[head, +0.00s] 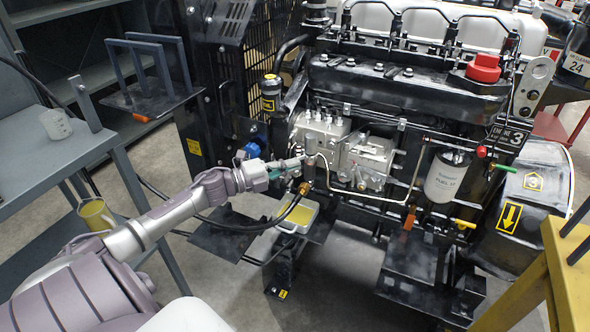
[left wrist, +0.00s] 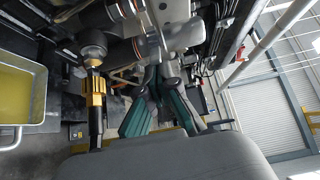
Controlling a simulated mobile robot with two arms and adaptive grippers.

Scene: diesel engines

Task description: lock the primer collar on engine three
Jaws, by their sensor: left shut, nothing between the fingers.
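Engine three (head: 375,90) stands at the centre right in the head view, with an "ENGINE 3" plate (head: 512,136). Its pale metal pump block (head: 365,160) faces me. My left gripper (head: 301,162) reaches in from the left, its tips beside a small dark cylinder (head: 311,170) at the block's left end. This may be the primer; I cannot tell its collar or lock state. In the left wrist view the teal-padded fingers (left wrist: 165,80) are together and empty, near metal parts. A brass fitting (left wrist: 95,88) on a black hose sits left of them; it also shows in the head view (head: 304,188).
A tray of yellow liquid (head: 298,214) sits below the fitting. A black hose (head: 235,225) loops under my left arm. A grey bench (head: 60,160) with a beaker (head: 56,124) stands left. A yellow frame (head: 565,275) stands at the lower right. Floor shows between bench and engine.

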